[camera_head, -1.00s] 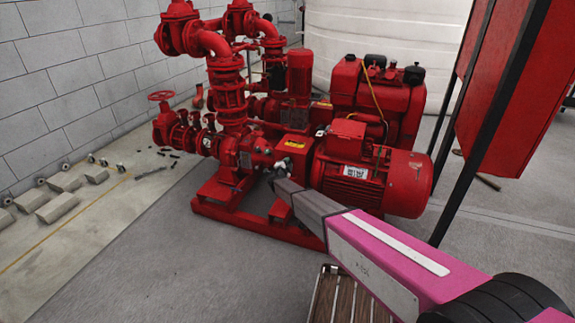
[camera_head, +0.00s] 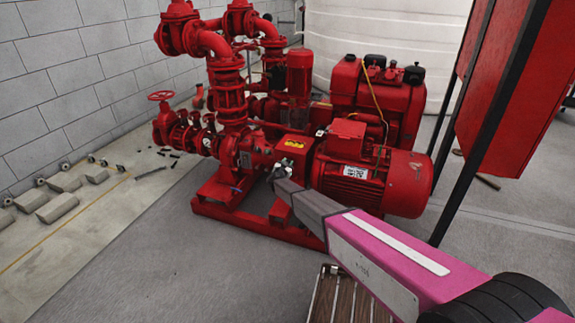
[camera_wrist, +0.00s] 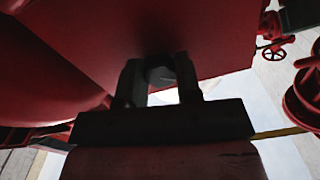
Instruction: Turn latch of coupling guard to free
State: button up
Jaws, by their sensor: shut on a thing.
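The coupling guard (camera_head: 295,144) is a red box with a yellow label, between the pump (camera_head: 240,152) and the large red motor (camera_head: 370,178). In the wrist view its dark red face (camera_wrist: 200,40) fills the top. My gripper (camera_wrist: 162,75) is against this face, its two dark fingers shut on a small dark latch (camera_wrist: 160,74). The latch is in shadow, so its exact angle is hard to tell. In the head view my gripper (camera_head: 284,166) reaches the guard's near side and covers the latch.
The pumpset stands on a red base frame (camera_head: 260,229). A red cabinet (camera_head: 510,90) on black posts is at the right. A slatted wooden piece (camera_head: 345,296) lies below my arm. The grey floor at the front left is clear.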

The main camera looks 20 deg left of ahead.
jog(key=n, duration=0.7)
dwell(0.6)
jog(key=o, duration=0.9)
jog(key=shift+s, duration=0.15)
jog(key=s, duration=1)
jog(key=shift+s+a, duration=0.25)
jog(key=shift+a, duration=0.15)
